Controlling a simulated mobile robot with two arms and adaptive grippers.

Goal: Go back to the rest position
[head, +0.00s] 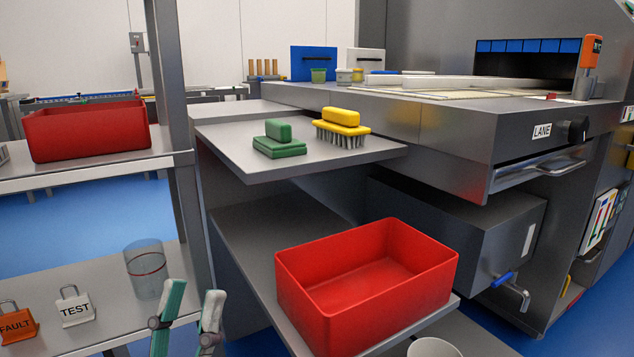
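My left gripper (194,290) shows at the bottom left of the head view, with its two green-and-grey fingers pointing up and spread apart. It is open, with nothing between the fingers. It is in front of the lower left shelf and to the left of a red tub (366,318). This tub is empty and stands on a low grey shelf, apart from the gripper. A second red tub (90,134) stands on the upper shelf of the left rack. My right gripper is not in view.
A clear beaker (147,270) and two tags, TEST (76,308) and FAULT (16,325), are near my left gripper. A grey rack post (182,120) stands behind it.

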